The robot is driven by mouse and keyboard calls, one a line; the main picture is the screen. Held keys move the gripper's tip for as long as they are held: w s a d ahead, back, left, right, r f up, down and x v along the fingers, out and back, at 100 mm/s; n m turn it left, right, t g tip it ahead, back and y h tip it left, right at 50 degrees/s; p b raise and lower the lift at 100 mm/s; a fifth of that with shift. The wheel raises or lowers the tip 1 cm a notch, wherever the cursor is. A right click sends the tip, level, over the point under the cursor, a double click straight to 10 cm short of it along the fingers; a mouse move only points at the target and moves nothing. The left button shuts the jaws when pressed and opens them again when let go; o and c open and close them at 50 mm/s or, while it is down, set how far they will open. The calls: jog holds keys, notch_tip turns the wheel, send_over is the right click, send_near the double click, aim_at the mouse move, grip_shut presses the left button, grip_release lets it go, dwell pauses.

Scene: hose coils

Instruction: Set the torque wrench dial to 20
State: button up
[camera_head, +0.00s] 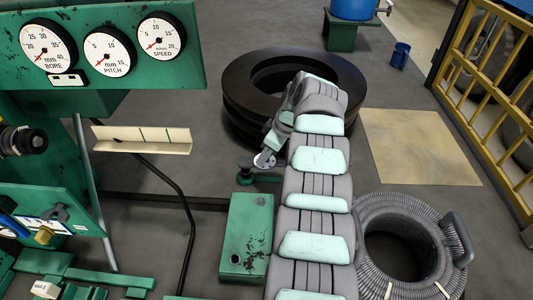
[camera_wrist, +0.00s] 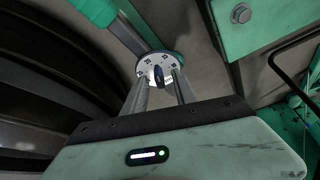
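In the wrist view, a round pale dial (camera_wrist: 145,68) with dark marks around its face sits at the end of a green bar. A narrow dark knob (camera_wrist: 158,74) stands at its middle. The dial's numbers are too small to read surely. My gripper (camera_wrist: 162,77) has its two grey fingers apart, one on each side of the knob, with gaps visible. Whether the fingertips touch the dial face cannot be told. In the head view, the dial (camera_head: 264,161) shows as a small pale disc below my gripper (camera_head: 270,153), left of my arm.
Stacked black tyres (camera_head: 243,108) lie behind my arm. A green box (camera_head: 246,240) stands nearby, and a grey hose coil (camera_head: 375,272) lies at right. A green panel with BORE, PITCH and SPEED gauges (camera_head: 108,52) and a pale tray (camera_head: 170,148) are at left. A yellow fence (camera_head: 495,95) borders the right.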

jog(key=shift+r, duration=0.1)
jog(key=shift+d+r+b, duration=0.3)
jog(key=shift+d+r, duration=0.05)
jog(key=shift+r, duration=0.2)
jog(key=v, duration=0.9)
jog(key=shift+r+b, duration=0.25)
jog(key=shift+b, duration=0.05)
jog(key=shift+s, duration=0.15)
